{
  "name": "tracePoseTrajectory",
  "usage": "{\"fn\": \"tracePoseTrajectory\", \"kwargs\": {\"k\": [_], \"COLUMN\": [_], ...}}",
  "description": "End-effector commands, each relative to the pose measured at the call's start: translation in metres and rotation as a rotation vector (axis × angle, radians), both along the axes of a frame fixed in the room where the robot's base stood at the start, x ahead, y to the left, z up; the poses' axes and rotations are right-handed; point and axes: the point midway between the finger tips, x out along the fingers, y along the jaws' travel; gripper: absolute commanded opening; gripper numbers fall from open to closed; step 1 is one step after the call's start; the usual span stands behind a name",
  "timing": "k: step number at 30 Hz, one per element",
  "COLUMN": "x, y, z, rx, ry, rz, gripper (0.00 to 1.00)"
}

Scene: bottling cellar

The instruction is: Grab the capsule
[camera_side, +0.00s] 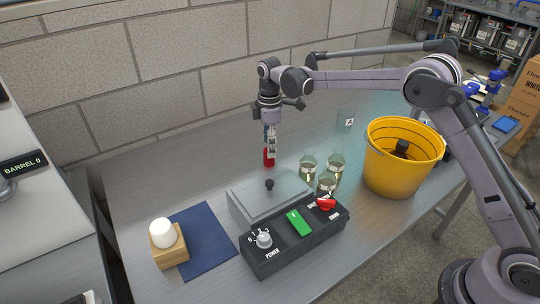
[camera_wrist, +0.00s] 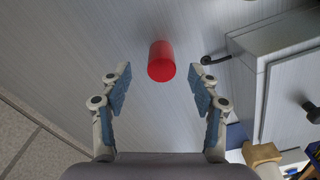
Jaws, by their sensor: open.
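The red capsule (camera_side: 269,158) is a small cylinder at the steel table behind the grey machine. In the wrist view the capsule (camera_wrist: 161,62) lies ahead of the fingertips, roughly centred between them, with a gap on both sides. My gripper (camera_side: 270,148) points down just above the capsule in the side view, and its fingers hide part of the capsule's top. In the wrist view my gripper (camera_wrist: 160,78) is open, its blue pads apart and nothing between them.
The grey machine (camera_side: 268,198) with a black knob on its lid stands close in front of the capsule. Several glasses (camera_side: 327,184) and a yellow bucket (camera_side: 392,175) stand to the right. A wooden block (camera_side: 170,255) with a white piece sits front left. The table's left rear is clear.

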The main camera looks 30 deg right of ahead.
Motion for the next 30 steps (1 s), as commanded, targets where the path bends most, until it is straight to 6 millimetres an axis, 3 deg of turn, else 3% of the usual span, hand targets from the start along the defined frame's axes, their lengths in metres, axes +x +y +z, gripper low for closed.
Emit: {"fn": "tracePoseTrajectory", "kwargs": {"k": [9, 17, 24, 30], "x": [-0.001, -0.001, -0.001, -0.001], "y": [0.002, 0.002, 0.002, 0.002], "z": [-0.039, -0.041, -0.041, -0.041], "rx": [0.001, 0.001, 0.001, 0.001], "ry": [-0.003, -0.003, -0.003, -0.003], "rz": [0.0, 0.0, 0.0, 0.0], "gripper": [0.62, 0.62, 0.28, 0.26]}}
